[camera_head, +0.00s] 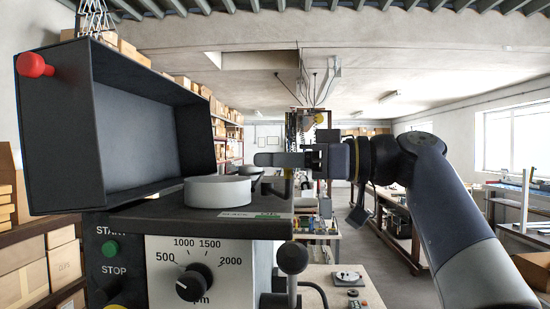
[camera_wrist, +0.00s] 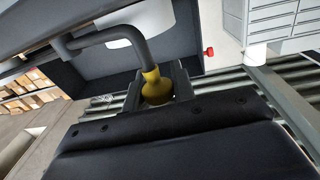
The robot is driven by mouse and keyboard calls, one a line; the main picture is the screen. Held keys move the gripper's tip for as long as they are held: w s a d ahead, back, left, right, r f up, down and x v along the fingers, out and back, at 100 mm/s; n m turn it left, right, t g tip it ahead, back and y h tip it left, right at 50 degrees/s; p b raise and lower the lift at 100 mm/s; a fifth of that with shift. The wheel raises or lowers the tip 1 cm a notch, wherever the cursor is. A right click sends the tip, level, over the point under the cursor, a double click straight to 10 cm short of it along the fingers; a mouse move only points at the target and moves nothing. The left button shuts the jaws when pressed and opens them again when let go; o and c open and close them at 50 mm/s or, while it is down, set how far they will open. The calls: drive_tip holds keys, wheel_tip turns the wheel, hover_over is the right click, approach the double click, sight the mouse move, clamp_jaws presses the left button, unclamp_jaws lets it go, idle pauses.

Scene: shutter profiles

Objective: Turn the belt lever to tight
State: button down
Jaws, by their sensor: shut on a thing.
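The belt lever is a dark bent rod (camera_wrist: 105,37) with a yellow knob (camera_wrist: 155,88), seen in the wrist view. My gripper (camera_wrist: 157,90) is shut on the yellow knob, one finger on either side of it. The rest of the lever is mostly hidden there. A white SLACK label (camera_head: 237,214) and a green label (camera_head: 269,215), too small to read, sit on the machine's front top edge.
The open dark cover (camera_head: 60,130) with a red knob (camera_head: 34,65) stands left of my gripper. A pale round pulley (camera_head: 218,192) lies on the machine top. A black ball-ended handle (camera_head: 292,259) rises at the machine's front right. The speed dial (camera_head: 194,284) is below.

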drive_tip(key=c, duration=1.2)
unclamp_jaws()
drive_tip(key=shift+o, duration=0.2)
drive_tip(key=s+d+b, duration=0.1)
drive_tip(key=d, duration=0.9)
drive_tip(key=shift+d+b, duration=0.3)
drive_tip(key=shift+d, duration=0.1)
drive_tip(key=shift+a, duration=0.1)
drive_tip(key=a, duration=0.3)
drive_tip(key=a+p, duration=0.1)
drive_tip(key=a, duration=0.3)
drive_tip(key=w+a, duration=0.1)
drive_tip(key=a, duration=0.2)
drive_tip(key=shift+a+p, duration=0.3)
drive_tip(key=shift+p, duration=0.05)
drive_tip(key=shift+a, duration=0.1)
